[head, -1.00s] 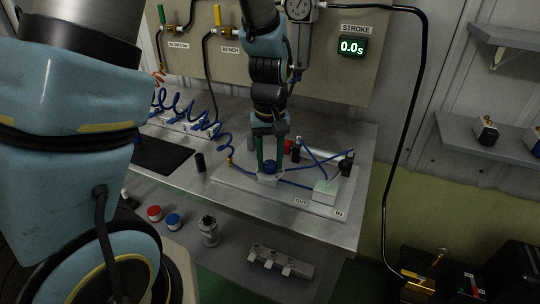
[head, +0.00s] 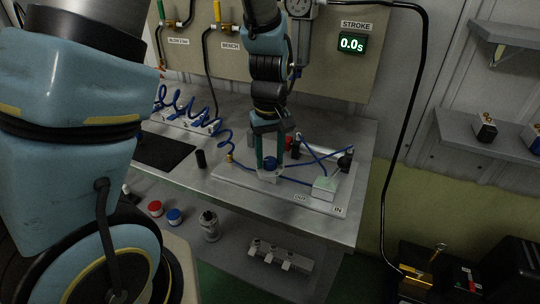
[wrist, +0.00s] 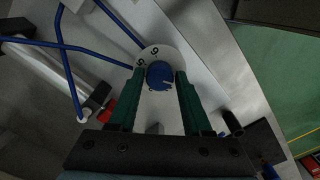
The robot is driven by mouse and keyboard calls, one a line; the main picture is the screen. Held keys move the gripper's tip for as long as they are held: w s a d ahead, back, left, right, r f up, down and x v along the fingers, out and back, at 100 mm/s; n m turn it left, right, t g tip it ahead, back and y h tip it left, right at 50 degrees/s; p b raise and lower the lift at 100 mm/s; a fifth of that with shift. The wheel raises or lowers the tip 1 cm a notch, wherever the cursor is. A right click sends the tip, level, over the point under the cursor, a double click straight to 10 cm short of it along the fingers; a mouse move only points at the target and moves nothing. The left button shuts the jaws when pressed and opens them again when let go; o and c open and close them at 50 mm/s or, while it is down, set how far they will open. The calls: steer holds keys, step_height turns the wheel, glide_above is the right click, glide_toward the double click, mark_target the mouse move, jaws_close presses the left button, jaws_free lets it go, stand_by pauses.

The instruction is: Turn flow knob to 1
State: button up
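The blue flow knob (head: 270,162) sits on a pale round base on the bench plate. In the wrist view the knob (wrist: 160,75) is in front of a white numbered dial (wrist: 158,54). Two digits show on the dial, too small to read surely. A small mark shows on the knob's face; the setting is unclear. My gripper (head: 270,168) points down with its green fingers on either side of the knob. In the wrist view the fingers of my gripper (wrist: 160,80) stand apart, with narrow gaps seeming to show beside the knob.
A grey-green block (head: 325,187) and blue tubes stand right of the knob on the plate (head: 240,181). The STROKE display (head: 351,44) reads 0.0s. A coiled blue hose (head: 185,105) lies behind left.

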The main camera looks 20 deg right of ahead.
mark_target(270, 160)
steer(key=o, duration=0.3)
step_height(270, 160, up, 11)
steer(key=shift+f+b, duration=0.1)
steer(key=shift+b, duration=0.5)
steer(key=shift+m+t, duration=0.5)
steer(key=shift+t, duration=0.3)
steer(key=a+f, duration=0.1)
steer(key=a, duration=0.7)
steer(key=w+a+f, duration=0.1)
steer(key=a, duration=0.7)
steer(key=w+a+f, duration=0.1)
steer(key=a+f, duration=0.1)
steer(key=a, duration=0.6)
steer(key=shift+a+f, duration=0.1)
steer(key=shift+a, duration=0.2)
